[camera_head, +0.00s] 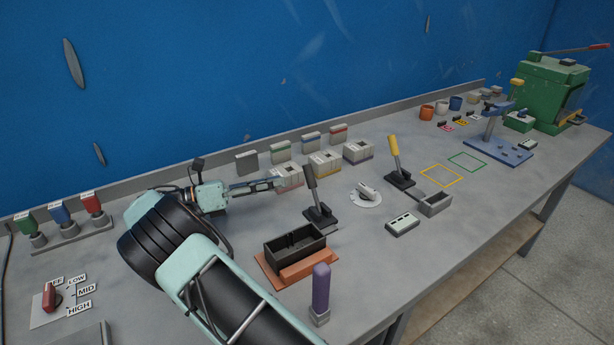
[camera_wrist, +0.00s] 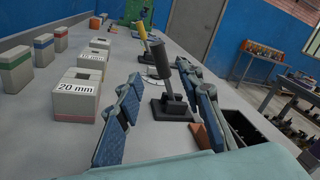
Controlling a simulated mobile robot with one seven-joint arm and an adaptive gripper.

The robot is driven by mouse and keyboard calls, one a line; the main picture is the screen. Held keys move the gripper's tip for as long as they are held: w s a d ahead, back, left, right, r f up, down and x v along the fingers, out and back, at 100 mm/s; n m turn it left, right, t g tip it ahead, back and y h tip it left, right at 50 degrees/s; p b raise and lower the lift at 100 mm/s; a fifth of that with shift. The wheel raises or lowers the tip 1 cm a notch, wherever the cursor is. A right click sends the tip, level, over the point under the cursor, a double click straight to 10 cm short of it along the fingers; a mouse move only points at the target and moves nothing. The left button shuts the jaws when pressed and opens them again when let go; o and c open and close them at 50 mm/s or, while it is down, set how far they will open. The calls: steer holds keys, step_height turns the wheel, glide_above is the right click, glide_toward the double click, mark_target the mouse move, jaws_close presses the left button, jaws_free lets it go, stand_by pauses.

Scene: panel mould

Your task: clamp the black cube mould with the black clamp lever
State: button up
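The black clamp lever (camera_head: 311,188) stands up from its dark base, leaning slightly, just behind the black cube mould (camera_head: 292,246). The mould is an open-topped box with a divider, resting on an orange-brown plate (camera_head: 312,270). My gripper (camera_head: 268,186) is left of the lever, pointing toward it and apart from it in the head view. In the wrist view the fingers (camera_wrist: 162,88) are spread and empty. The lever (camera_wrist: 163,72) appears between and beyond the fingertips. The mould (camera_wrist: 252,132) shows at the right, partly hidden by the right finger.
Grey blocks, including the 20 mm block (camera_wrist: 76,92), stand along the back near my gripper. A round dial (camera_head: 366,194) and a yellow lever (camera_head: 394,148) are further right. A purple-handled tool (camera_head: 321,288) stands in front of the mould.

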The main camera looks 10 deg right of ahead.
mark_target(309, 175)
steer(key=d, duration=0.3)
steer(key=w+d, duration=0.1)
steer(key=d, duration=0.5)
steer(key=shift+w+d, duration=0.3)
steer(key=shift+d, duration=0.1)
jaws_close()
